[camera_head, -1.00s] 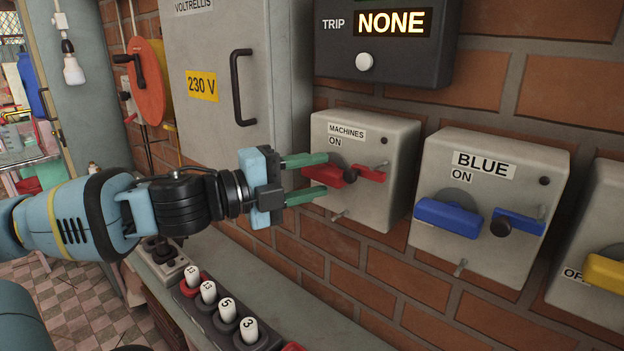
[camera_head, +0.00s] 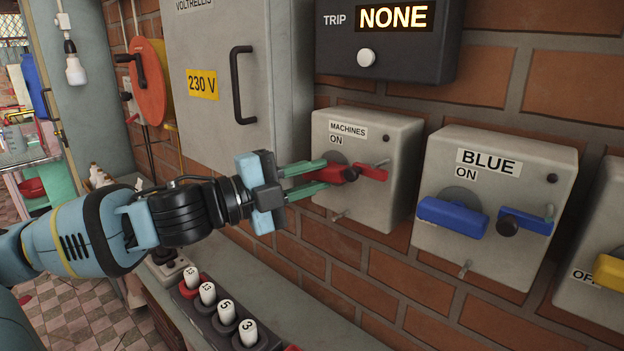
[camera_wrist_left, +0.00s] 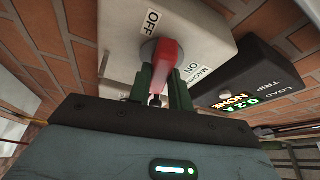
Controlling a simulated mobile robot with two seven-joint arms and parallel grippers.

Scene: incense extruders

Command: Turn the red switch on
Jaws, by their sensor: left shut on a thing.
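The red switch (camera_head: 372,173) is a rotary handle on the grey MACHINES box (camera_head: 345,207), whose ON label sits above it. The handle lies roughly level in the head view. My left gripper (camera_head: 325,173) is shut on the left end of the red handle, with its green fingers on either side. In the left wrist view the red handle (camera_wrist_left: 164,65) stands between the fingers (camera_wrist_left: 160,88), with OFF and ON labels on the box around it. My right gripper is not in view.
A box labelled BLUE (camera_head: 480,250) with a blue handle (camera_head: 452,217) is to the right, and a yellow handle (camera_head: 610,271) is at the right edge. A trip display (camera_head: 385,50) reading NONE hangs above. Numbered white pegs (camera_head: 226,312) stand below my left arm.

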